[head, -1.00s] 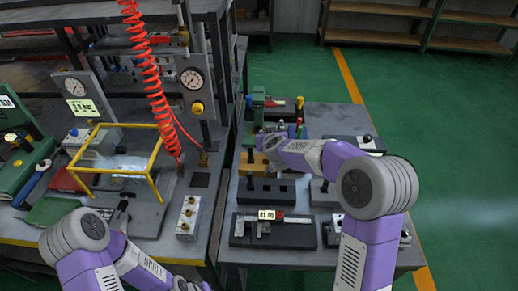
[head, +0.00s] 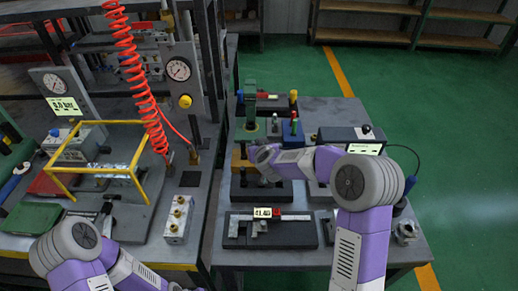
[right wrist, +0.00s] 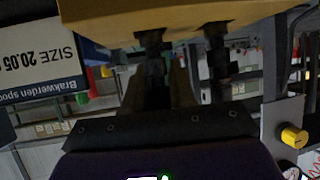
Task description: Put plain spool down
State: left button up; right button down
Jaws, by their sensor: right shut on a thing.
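My right gripper (head: 248,156) is at the yellow block (head: 237,153) on the right-hand table. In the right wrist view the yellow block (right wrist: 180,16) fills the top edge, with two dark stems (right wrist: 217,50) against it. My right gripper's fingers (right wrist: 160,85) are shut around the nearer dark stem, which seems to be the plain spool (right wrist: 150,45). The spool is mostly hidden by the fingers. I cannot tell whether it sits in the block or only touches it. My left arm is at the bottom left of the head view; its fingers are out of sight.
A black base (head: 270,191) lies just in front of the block. A caliper on a black tray (head: 270,232) is nearer. A gauge box with a display (head: 345,135) stands to the right, and a blue block (head: 291,134) behind. A yellow frame (head: 95,125) is on the left bench.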

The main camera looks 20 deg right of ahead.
jog(key=shift+r, duration=0.15)
jog(key=c, duration=0.9)
grip_release()
jog(key=shift+f, duration=0.2)
jog(key=shift+s+r, duration=0.1)
jog(key=shift+r, duration=0.15)
jog(key=p+v, duration=0.2)
jog(key=v, duration=0.9)
jog(key=shift+s+r+p, duration=0.15)
jog(key=shift+s+p, duration=0.25)
